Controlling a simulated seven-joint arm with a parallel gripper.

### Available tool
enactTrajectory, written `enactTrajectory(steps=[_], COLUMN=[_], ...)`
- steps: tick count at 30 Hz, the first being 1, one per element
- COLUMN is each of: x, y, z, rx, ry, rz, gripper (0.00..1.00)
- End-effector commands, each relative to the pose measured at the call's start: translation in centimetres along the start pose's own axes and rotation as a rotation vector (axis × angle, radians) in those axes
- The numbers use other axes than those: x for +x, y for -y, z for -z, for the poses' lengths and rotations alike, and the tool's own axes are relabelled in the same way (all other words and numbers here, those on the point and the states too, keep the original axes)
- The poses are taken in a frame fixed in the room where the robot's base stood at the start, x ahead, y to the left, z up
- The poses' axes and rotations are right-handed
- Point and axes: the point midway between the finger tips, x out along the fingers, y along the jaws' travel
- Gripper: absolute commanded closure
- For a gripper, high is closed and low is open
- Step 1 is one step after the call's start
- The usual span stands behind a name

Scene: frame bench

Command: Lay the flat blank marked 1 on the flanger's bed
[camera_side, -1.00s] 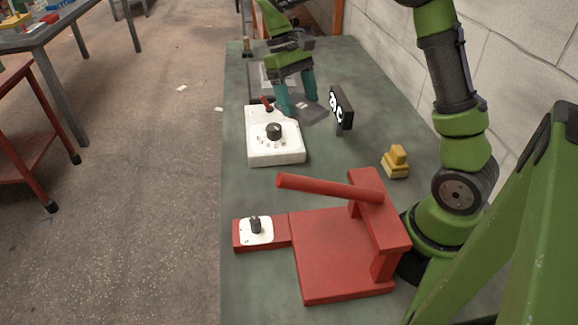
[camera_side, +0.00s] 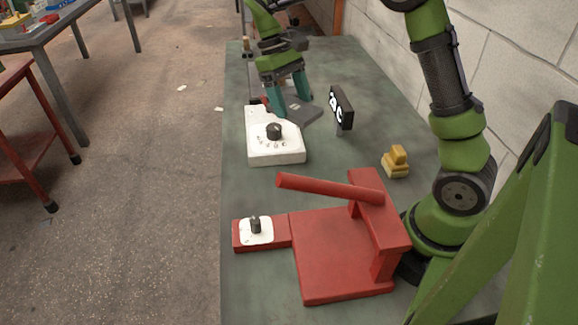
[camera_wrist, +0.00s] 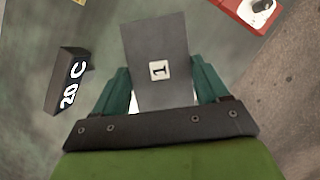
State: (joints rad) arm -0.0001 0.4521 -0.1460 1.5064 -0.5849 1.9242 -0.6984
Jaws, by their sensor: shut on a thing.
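My gripper (camera_side: 290,103) is shut on the flat blank marked 1 (camera_side: 304,111), a thin dark grey plate. In the wrist view the blank (camera_wrist: 157,40) lies between the two teal fingers, its white label with a 1 facing the camera. The side view does not show clearly how far it is above the bench. A red machine with a long lever, which looks like the flanger (camera_side: 334,255), stands in the foreground. Its flat red bed is bare, and a white dial plate with a black knob (camera_side: 256,230) sits at its left.
A white box with a black dial (camera_side: 275,150) stands just in front of my gripper. A black sign (camera_side: 342,107), reading 20 C in the wrist view (camera_wrist: 67,82), stands to the right. A yellow block (camera_side: 396,162) sits near the wall. The bench between is clear.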

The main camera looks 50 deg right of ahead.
Motion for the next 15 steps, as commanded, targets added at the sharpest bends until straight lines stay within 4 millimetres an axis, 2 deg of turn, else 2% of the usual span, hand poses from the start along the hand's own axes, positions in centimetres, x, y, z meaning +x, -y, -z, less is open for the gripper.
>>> enactTrajectory(steps=[1, 3, 8, 15], x=[0.0, -0.1, -0.6, -1.8], y=[-2.0, -4.6, -10.0, -17.6], z=[1.1, 2.4, 4.8, 7.4], rx=[-0.014, -0.087, -0.307, -0.717], ry=[0.002, 0.000, 0.000, 0.000], rz=[-0.009, -0.040, -0.132, -0.304], gripper=[0.68, 0.68, 0.68, 0.68])
